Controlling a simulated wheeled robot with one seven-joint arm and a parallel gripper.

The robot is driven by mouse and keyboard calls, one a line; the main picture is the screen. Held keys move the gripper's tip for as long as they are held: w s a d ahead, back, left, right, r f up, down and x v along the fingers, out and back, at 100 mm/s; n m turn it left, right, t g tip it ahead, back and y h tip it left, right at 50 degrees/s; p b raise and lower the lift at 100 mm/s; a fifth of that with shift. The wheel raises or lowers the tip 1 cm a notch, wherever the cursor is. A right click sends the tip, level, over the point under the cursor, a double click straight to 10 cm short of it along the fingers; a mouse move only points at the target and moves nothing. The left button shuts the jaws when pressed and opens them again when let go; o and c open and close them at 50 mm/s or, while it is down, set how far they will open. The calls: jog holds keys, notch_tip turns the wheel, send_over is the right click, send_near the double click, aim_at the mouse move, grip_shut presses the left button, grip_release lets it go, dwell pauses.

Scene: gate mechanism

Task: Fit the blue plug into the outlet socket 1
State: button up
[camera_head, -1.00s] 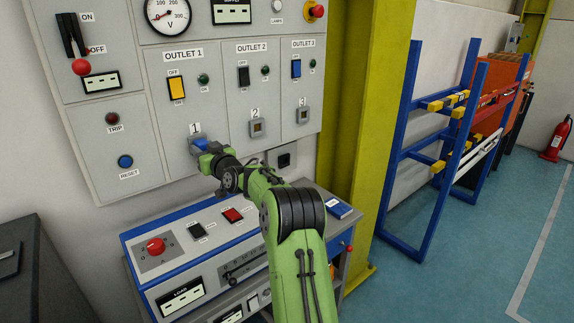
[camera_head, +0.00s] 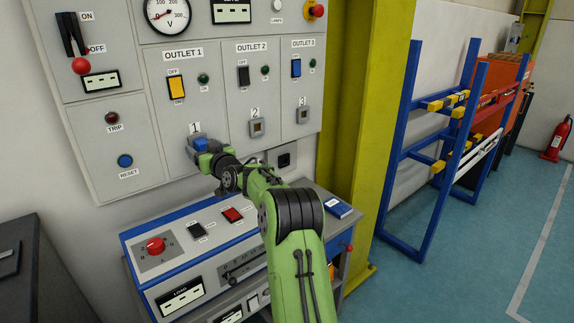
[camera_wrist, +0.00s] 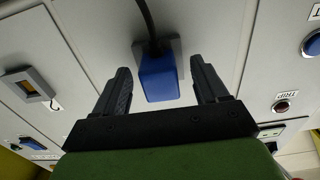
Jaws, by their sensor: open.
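The blue plug (camera_wrist: 158,78) sits at the grey outlet socket 1 (camera_wrist: 176,46) on the panel, with a black cable rising from it in the wrist view. It appears seated against the socket, though its full depth cannot be told. In the head view the blue plug (camera_head: 200,145) is just under the label 1, partly hidden by my gripper. My gripper (camera_wrist: 161,85) is open, its two black fingers on either side of the plug with a visible gap to each. In the head view my gripper (camera_head: 212,153) is close to the panel.
Outlet socket 2 (camera_head: 257,128) and socket 3 (camera_head: 303,116) are empty to the right. Above are the yellow outlet 1 switch (camera_head: 176,87) and other switches. A control desk (camera_head: 190,245) stands below my arm. A yellow column (camera_head: 365,130) rises at the right.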

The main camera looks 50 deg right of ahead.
jog(key=s+a+b, duration=0.2)
jog(key=s, duration=1.3)
jog(key=shift+s+a, duration=0.15)
jog(key=shift+s, duration=0.15)
jog(key=s+a+r+n+g+y+p, duration=0.2)
jog(key=s+a+g+p, duration=0.15)
jog(key=a, duration=0.65)
jog(key=s+a+r+n+g+y+p, duration=0.15)
jog(key=s+a, duration=0.25)
jog(key=a, duration=0.5)
jog(key=s+a+f+m+g+p, duration=0.1)
jog(key=s+a+g+p, duration=0.1)
jog(key=s, duration=1)
jog(key=s+a+f+m+g+p, duration=0.1)
jog(key=s+a+g+p, duration=0.2)
jog(key=s, duration=0.9)
jog(key=shift+a+f+g+h, duration=0.15)
jog(key=shift+f+g+h, duration=0.3)
jog(key=shift+g, duration=0.65)
jog(key=shift+w+r, duration=0.1)
